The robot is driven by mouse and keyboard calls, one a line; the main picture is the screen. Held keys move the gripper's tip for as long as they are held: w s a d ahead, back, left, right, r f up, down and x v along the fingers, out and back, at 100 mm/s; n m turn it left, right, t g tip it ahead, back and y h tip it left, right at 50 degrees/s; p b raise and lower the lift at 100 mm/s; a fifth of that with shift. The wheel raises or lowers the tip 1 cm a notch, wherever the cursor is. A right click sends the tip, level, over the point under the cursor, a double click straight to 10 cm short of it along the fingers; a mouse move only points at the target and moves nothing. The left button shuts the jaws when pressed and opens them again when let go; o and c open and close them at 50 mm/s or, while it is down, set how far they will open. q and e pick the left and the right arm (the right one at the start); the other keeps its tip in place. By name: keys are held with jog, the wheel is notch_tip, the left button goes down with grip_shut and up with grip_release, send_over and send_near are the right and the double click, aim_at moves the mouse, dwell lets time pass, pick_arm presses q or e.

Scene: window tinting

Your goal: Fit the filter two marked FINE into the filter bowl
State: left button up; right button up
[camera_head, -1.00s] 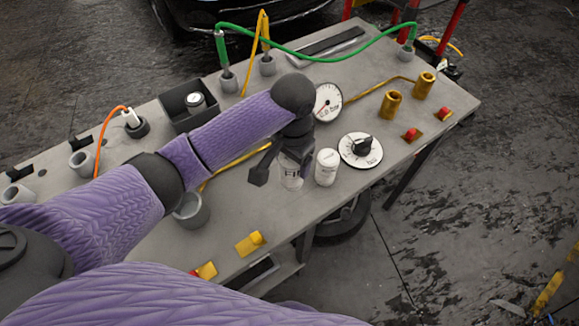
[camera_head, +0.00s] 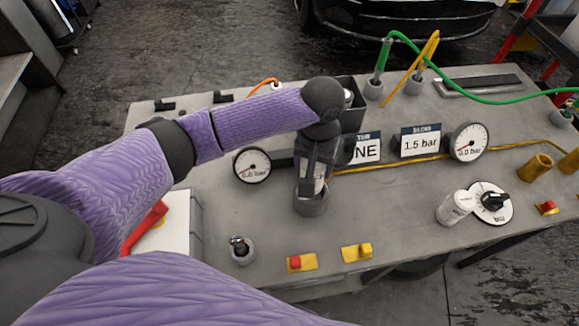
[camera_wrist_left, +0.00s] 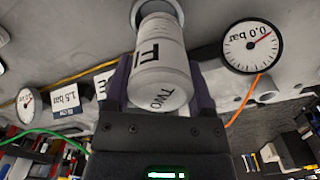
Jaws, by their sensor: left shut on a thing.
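My left gripper (camera_head: 318,172) is shut on a white cylindrical filter two, which shows in the left wrist view (camera_wrist_left: 162,65) with the letters "TWO" and part of "FI". The grey filter bowl (camera_head: 311,206) stands on the bench right below the gripper; its rim also shows in the left wrist view (camera_wrist_left: 137,14). The filter's far end is at the bowl's mouth; I cannot tell whether it is inside. In the head view the gripper hides most of the filter. My right gripper is not in view.
Another white filter (camera_head: 455,207) stands beside the dial (camera_head: 491,202). Behind the gripper are a black bin (camera_head: 353,118), a sign ending in "NE" (camera_head: 365,149) and a "1.5 bar" sign (camera_head: 421,142). Gauges (camera_head: 252,165) flank them. Red (camera_head: 296,263) and yellow (camera_head: 365,249) controls line the front.

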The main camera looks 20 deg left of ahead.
pick_arm(q)
jog(key=f+b, duration=0.1)
jog(key=f, duration=0.5)
jog(key=shift+d+f+b, duration=0.2)
jog(key=shift+f+b, duration=0.05)
jog(key=shift+b, duration=0.1)
jog(key=shift+f, duration=0.2)
jog(key=shift+r, duration=0.1)
pick_arm(e)
jog(key=shift+d+f, duration=0.35)
jog(key=shift+f, duration=0.2)
jog(key=shift+d+f, duration=0.3)
jog(key=shift+f, duration=0.2)
jog(key=shift+a, duration=0.1)
pick_arm(q)
jog(key=o, duration=1.2)
notch_tip(320, 180, up, 12)
jog(key=p, duration=0.3)
jog(key=shift+p, duration=0.3)
pick_arm(e)
notch_tip(320, 180, up, 4)
jog(key=shift+w+a+f, duration=0.15)
jog(key=shift+f, duration=0.1)
